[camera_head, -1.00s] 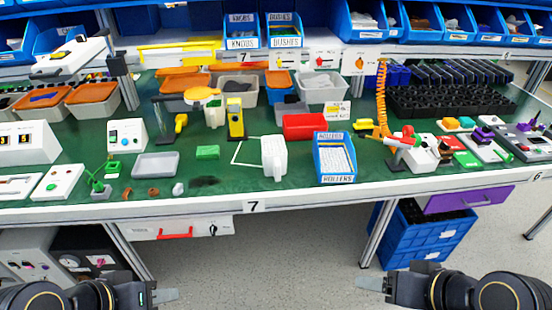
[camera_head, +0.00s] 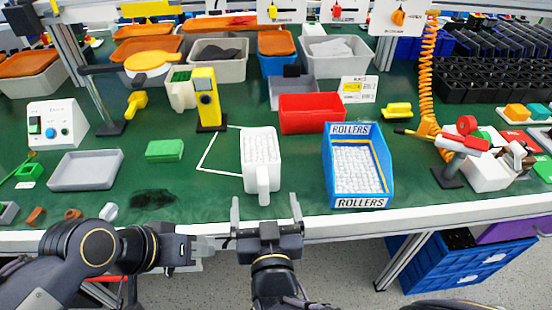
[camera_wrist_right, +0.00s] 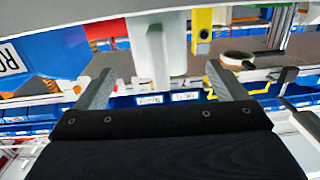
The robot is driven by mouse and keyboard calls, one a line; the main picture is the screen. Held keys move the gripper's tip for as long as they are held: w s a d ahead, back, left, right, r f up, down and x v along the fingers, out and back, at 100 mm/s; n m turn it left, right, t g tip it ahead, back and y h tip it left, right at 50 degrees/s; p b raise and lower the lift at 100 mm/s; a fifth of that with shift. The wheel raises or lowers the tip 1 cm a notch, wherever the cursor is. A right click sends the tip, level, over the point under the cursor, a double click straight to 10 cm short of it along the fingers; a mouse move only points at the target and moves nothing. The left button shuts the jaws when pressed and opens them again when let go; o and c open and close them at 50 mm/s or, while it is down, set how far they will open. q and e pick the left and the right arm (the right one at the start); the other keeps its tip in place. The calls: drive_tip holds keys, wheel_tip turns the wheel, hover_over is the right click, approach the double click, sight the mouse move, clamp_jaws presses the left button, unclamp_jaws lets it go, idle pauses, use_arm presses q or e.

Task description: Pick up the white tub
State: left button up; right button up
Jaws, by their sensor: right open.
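The white tub (camera_head: 261,150) stands on the green bench top near its front edge, filled with white pieces. Its handle (camera_head: 263,184) points toward the front edge. My right gripper (camera_head: 266,208) is open and empty in front of the tub, with a finger to either side of the handle's line. In the right wrist view, the tub's white handle (camera_wrist_right: 157,52) shows between the open fingers (camera_wrist_right: 162,82). Contact cannot be told. My left gripper (camera_head: 215,243) is at the bench's front edge, left of the right one, pointing right; its jaw gap is unclear.
A blue ROLLERS bin (camera_head: 357,166) stands close right of the tub. A white outline (camera_head: 212,158) is on the bench left of it. A red bin (camera_head: 312,114) and a yellow device (camera_head: 207,99) are behind. A grey tray (camera_head: 86,170) and green block (camera_head: 165,150) lie left.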

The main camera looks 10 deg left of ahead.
sight(262, 179)
drive_tip(key=shift+w+a+r, duration=0.1)
drive_tip(key=shift+w+a, duration=0.1)
drive_tip(key=shift+w, duration=0.35)
drive_tip(key=x, duration=0.6)
drive_tip(key=shift+w+b, duration=0.3)
drive_tip(key=shift+w, duration=0.05)
drive_tip(key=c, duration=0.9)
